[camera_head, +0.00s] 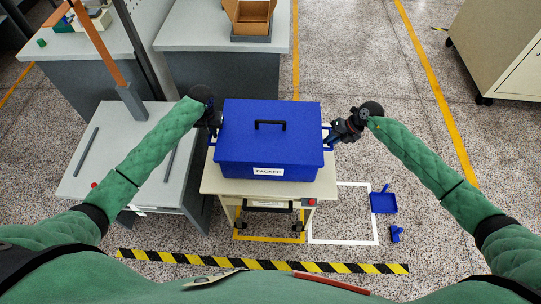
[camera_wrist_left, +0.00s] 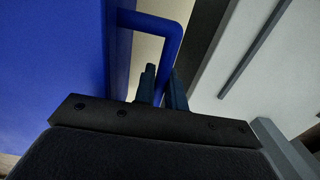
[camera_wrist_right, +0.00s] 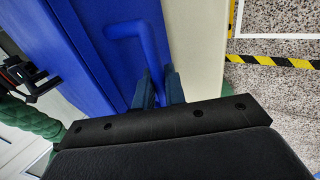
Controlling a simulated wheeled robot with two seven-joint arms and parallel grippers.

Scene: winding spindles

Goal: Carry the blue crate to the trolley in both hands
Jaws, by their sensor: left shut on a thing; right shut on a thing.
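The blue crate (camera_head: 270,147) has a closed lid, a black handle on top and a "PACKED" label on its front. It is over the cream top of a small wheeled trolley (camera_head: 214,184); I cannot tell whether it touches. My left gripper (camera_head: 214,122) is shut on the crate's left side handle, a blue bar that shows in the left wrist view (camera_wrist_left: 150,22). My right gripper (camera_head: 332,132) is shut on the right side handle, which shows in the right wrist view (camera_wrist_right: 126,29). The crate looks level.
A grey workbench (camera_head: 85,165) stands close on the left, with more grey benches behind. A cream cabinet (camera_head: 495,50) is at the far right. A blue tray (camera_head: 383,203) and a small blue piece (camera_head: 396,234) lie on the floor right of the trolley. Black-yellow tape (camera_head: 260,263) crosses in front.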

